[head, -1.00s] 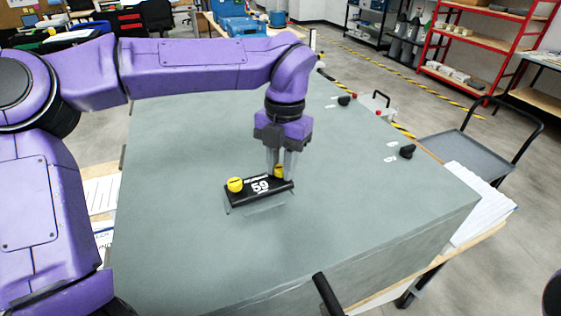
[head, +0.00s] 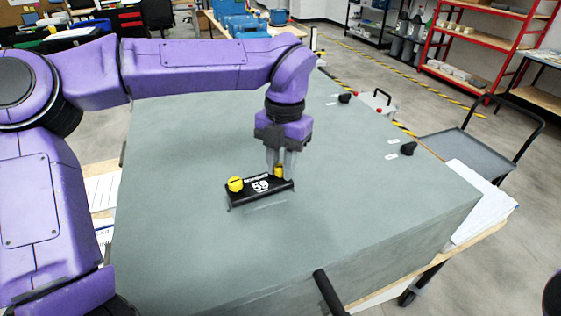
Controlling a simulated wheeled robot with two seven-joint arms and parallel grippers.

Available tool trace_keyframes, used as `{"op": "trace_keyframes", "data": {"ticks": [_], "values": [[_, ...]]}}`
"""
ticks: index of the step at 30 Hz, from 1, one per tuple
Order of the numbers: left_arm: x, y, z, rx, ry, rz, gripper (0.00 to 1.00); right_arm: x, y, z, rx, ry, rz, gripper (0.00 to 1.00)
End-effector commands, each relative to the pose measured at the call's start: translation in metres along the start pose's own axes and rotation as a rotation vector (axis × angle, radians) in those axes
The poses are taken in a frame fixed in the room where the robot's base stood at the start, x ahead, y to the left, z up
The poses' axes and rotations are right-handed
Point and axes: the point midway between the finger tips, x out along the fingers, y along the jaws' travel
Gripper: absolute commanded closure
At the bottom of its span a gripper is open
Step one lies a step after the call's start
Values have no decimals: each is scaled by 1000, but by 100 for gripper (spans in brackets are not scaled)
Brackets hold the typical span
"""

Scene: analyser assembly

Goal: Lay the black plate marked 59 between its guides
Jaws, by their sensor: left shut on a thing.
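The black plate (head: 262,191) carries a white 59 and has a yellow knob at its left (head: 235,184) and another at its right. It is over the grey top of the large case (head: 180,220), near the middle. My left gripper (head: 281,173) points down and is shut at the right yellow knob, which its fingers partly hide. A faint pale line shows on the grey top just below the plate's near edge. I cannot tell whether the plate touches the surface, and the guides are not clear. My right gripper is not in view.
Black knobs (head: 408,149) stand along the case's right side. A black handle (head: 328,292) juts at its front edge. A grey trolley (head: 465,150) and red shelving (head: 480,50) stand at the right. The grey top around the plate is clear.

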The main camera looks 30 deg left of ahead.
Motion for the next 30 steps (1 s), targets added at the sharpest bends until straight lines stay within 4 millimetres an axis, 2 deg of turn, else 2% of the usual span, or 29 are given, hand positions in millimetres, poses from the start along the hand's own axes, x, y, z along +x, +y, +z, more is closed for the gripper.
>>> {"op": "trace_keyframes", "data": {"ticks": [29, 30], "values": [[20, 0, 2, 0, 2, 1, 100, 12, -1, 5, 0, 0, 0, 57], [20, 0, 2, 0, 2, 1, 61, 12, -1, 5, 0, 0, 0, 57]]}}
